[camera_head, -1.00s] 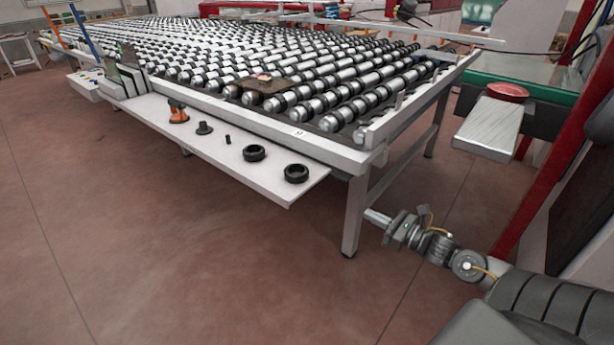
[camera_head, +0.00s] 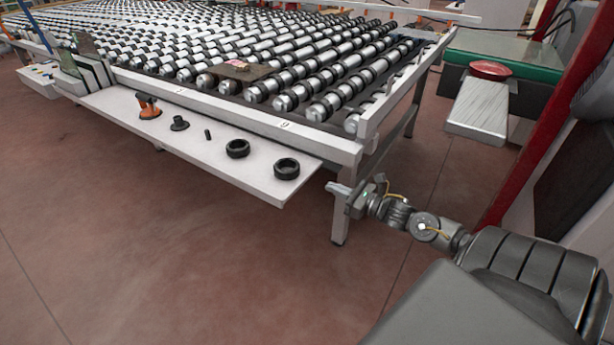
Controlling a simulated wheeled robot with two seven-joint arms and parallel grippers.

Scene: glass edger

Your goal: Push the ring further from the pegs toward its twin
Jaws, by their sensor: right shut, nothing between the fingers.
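Two black rings lie flat on the white shelf (camera_head: 240,180) along the front of the roller table. The ring further from the pegs (camera_head: 286,168) is near the shelf's right end. Its twin (camera_head: 237,148) lies to its left with a gap between them. A small black peg (camera_head: 208,134) and a flanged black peg (camera_head: 180,123) stand further left. My right gripper (camera_head: 332,187) is shut and empty, off the shelf's right end, to the right of the further ring and apart from it. My left gripper is out of view.
An orange and black tool (camera_head: 148,107) stands left of the pegs. The table leg (camera_head: 339,222) is just below my right gripper. A red round object (camera_head: 491,69) sits above a metal plate (camera_head: 478,112) at right. The floor in front is clear.

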